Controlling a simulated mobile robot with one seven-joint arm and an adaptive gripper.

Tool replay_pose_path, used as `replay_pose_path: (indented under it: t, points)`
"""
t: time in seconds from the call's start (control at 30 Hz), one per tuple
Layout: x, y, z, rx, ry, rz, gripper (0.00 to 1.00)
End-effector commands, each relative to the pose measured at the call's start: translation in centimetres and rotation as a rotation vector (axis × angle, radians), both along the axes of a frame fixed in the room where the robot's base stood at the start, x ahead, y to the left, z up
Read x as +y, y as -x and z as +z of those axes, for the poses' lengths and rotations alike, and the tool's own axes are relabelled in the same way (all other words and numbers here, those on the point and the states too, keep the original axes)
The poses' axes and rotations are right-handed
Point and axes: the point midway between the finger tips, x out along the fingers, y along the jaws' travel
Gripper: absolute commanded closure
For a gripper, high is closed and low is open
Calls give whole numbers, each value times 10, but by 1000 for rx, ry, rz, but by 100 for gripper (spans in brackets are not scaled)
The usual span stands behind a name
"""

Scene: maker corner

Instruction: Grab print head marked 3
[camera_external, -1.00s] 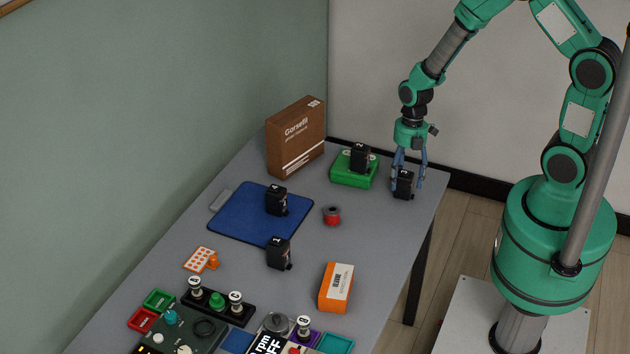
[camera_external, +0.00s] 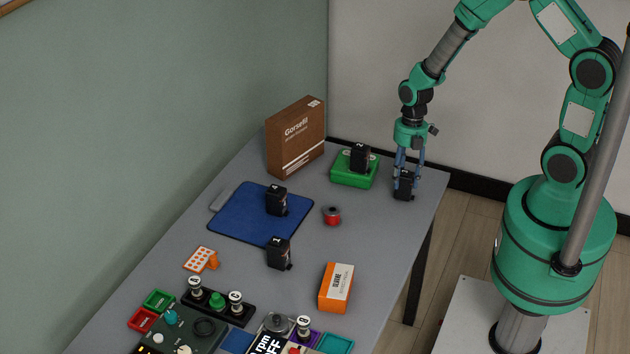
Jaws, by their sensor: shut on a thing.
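My gripper (camera_external: 407,172) points down over the far right part of the table. It is shut on a black print head (camera_external: 404,188) that stands upright on the table near its right edge. The fingers cover part of this print head, and I cannot read its mark. Other black print heads stand on the green box (camera_external: 360,156), on the blue mat (camera_external: 276,200), and on the bare table (camera_external: 279,253) in front of the mat. Their marks are too small to read surely.
The green box (camera_external: 349,178) is just left of my gripper. A red spool (camera_external: 332,215) and an orange box (camera_external: 336,288) are nearer. A control panel (camera_external: 205,330) and small parts fill the front. The table right of the spool is clear.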

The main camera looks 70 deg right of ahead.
Motion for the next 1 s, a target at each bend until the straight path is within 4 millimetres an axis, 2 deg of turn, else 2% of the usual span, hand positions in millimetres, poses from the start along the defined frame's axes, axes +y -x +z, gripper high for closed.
replay_pose_path:
  t: [0.27, 0.47, 1.0]
  points:
    - [0, 0, 13, 0, 0, 1, 90]
    - [0, -1, 39, -2, 0, -1, 90]
    - [13, 97, 45, 0, 0, -2, 90]
